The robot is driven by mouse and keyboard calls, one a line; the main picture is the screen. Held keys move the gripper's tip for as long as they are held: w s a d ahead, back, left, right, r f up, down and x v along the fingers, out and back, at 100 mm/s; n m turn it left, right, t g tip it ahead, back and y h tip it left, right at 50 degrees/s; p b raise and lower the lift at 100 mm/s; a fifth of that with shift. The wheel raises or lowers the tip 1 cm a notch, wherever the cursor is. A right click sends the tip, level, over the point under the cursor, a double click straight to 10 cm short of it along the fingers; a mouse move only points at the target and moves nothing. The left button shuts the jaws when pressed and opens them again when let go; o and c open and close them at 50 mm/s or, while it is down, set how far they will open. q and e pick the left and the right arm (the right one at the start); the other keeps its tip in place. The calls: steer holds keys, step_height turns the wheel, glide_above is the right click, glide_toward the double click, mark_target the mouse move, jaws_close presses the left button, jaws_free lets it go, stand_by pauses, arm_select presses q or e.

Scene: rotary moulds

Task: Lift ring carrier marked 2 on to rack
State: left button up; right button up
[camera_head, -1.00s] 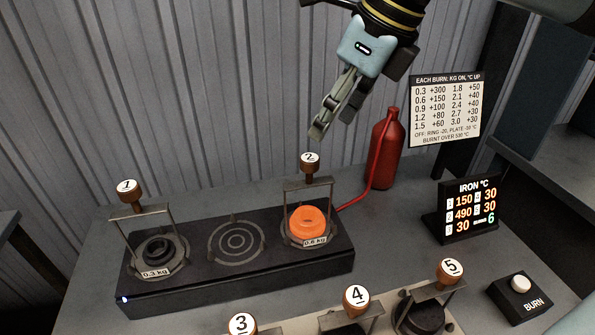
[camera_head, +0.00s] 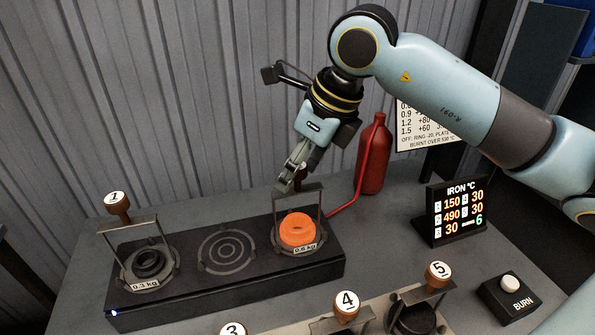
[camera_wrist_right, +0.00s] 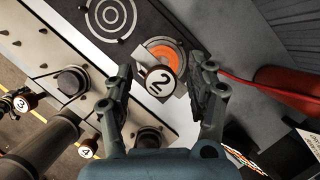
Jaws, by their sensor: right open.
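The ring carrier marked 2 stands at the right end of the dark burner block (camera_head: 225,285). Its metal frame (camera_head: 322,200) stands around a glowing orange ring (camera_head: 298,230) labelled 0.6 kg. In the right wrist view its round knob marked 2 (camera_wrist_right: 159,82) lies between the two fingers. My right gripper (camera_head: 291,182) is open, pointing down at the knob; it also shows in the right wrist view (camera_wrist_right: 160,90). In the head view the fingers mostly hide the knob. I cannot tell whether a finger touches it. My left gripper is out of view.
Carrier 1 (camera_head: 118,203) stands at the block's left end, with an empty ringed plate (camera_head: 227,250) between. Carriers 4 (camera_head: 346,305) and 5 (camera_head: 438,272) stand on the pale rack in front.

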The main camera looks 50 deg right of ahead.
steer(key=shift+f, duration=0.1)
steer(key=shift+c, duration=0.4)
jaws_close()
steer(key=shift+w, duration=0.1)
